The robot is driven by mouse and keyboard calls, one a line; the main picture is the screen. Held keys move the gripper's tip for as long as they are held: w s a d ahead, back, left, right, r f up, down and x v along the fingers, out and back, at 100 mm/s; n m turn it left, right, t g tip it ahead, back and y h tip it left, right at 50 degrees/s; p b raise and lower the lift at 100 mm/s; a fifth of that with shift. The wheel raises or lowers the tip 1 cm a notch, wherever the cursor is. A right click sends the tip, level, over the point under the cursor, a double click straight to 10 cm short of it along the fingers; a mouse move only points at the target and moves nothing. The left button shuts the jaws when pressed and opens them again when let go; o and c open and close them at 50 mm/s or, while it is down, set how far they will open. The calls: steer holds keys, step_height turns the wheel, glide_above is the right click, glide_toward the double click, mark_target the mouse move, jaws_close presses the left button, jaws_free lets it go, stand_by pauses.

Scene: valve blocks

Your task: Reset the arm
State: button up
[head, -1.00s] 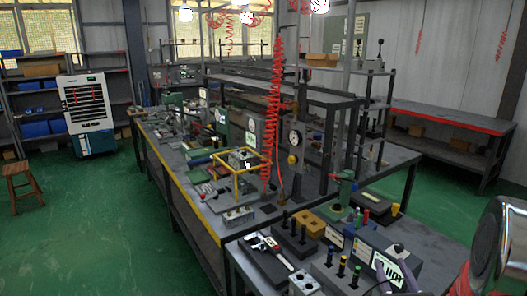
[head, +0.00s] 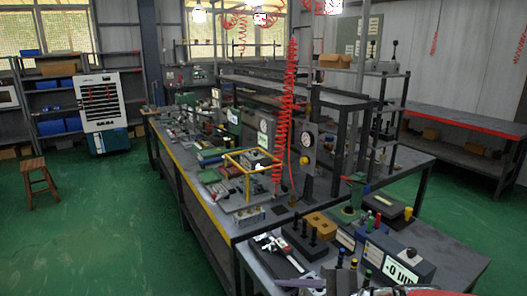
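Only a small part of my arm shows, at the bottom edge of the head view, where a red and pale piece (head: 435,292) is cut off by the frame. A thin grey-purple piece at the bottom, left of it, looks like a finger of my gripper (head: 302,283). It appears in front of the near bench end. The rest of my gripper is out of frame or unclear, so its opening and any grip cannot be seen. The valve block with black-topped posts (head: 308,240) stands on the near bench.
The near bench (head: 455,258) holds several blocks, a grey box with a white label (head: 400,262) and a yellow-brown block (head: 321,225). A yellow frame (head: 250,163) and a red coiled hose (head: 288,120) stand behind. Green floor (head: 120,215) is open at left.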

steer(key=s+d+f+n+g+h, duration=0.1)
steer(key=s+d+n+g+h, duration=0.3)
steer(key=s+n+h, duration=0.55)
steer(key=s+d+r+n+t+h, duration=0.1)
steer(key=d+r+n+t+h, duration=0.1)
steer(key=d, duration=0.4)
steer(key=r+n+t, duration=0.1)
steer(key=n, duration=0.1)
steer(key=shift+d+r+n, duration=0.3)
steer(key=shift+r+n, duration=0.05)
steer(key=shift+r, duration=0.05)
steer(key=shift+s, duration=0.15)
stand_by(0.6)
